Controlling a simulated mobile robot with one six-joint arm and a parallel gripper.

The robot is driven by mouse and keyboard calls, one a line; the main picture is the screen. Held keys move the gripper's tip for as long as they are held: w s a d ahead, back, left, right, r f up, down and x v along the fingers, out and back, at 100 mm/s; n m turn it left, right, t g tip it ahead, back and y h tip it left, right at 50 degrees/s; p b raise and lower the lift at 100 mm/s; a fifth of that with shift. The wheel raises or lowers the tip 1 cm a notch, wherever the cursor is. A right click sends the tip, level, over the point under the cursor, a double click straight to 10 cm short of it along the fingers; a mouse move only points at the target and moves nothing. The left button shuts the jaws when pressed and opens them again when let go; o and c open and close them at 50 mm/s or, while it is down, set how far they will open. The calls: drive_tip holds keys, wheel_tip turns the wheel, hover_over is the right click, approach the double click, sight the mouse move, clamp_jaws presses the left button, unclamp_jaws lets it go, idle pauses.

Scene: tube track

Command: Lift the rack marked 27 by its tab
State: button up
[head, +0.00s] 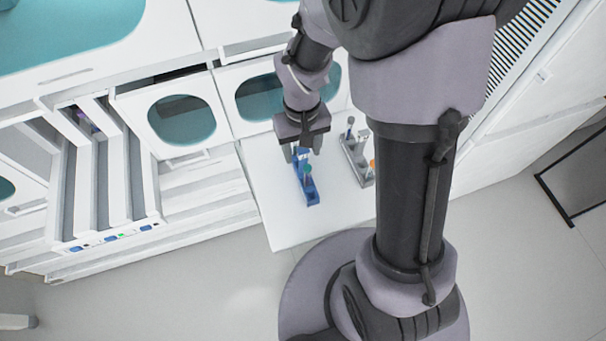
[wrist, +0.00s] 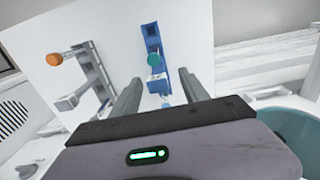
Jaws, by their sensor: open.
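A blue rack (head: 311,196) stands on the white shelf under my gripper, holding a tube with a teal cap (head: 307,169). In the wrist view the blue rack (wrist: 151,36) runs away from me, with the teal cap (wrist: 154,60) and a pale tab or label (wrist: 157,78) on its near part. The marking is too small to read. My gripper (head: 303,155) is open above the rack's far end; in the wrist view its fingers (wrist: 158,82) stand apart, one on each side of the rack's near end. I cannot tell whether they touch it.
A grey rack (head: 352,150) with an orange-capped tube (head: 372,164) stands to the right on the same white shelf (head: 285,222). Cabinet doors with teal windows (head: 180,119) are behind and left. The shelf's front is bare.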

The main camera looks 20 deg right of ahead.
sight(303, 158)
drive_tip(key=f+b, duration=0.1)
drive_tip(key=f, duration=0.1)
drive_tip(key=f+b, duration=0.1)
drive_tip(key=f, duration=0.1)
drive_tip(key=shift+w+d+f, duration=0.15)
drive_tip(key=shift+w+d, duration=0.05)
drive_tip(key=shift+c, duration=0.6)
clamp_jaws()
drive_tip(key=shift+r+p, duration=0.25)
drive_tip(key=shift+p, duration=0.05)
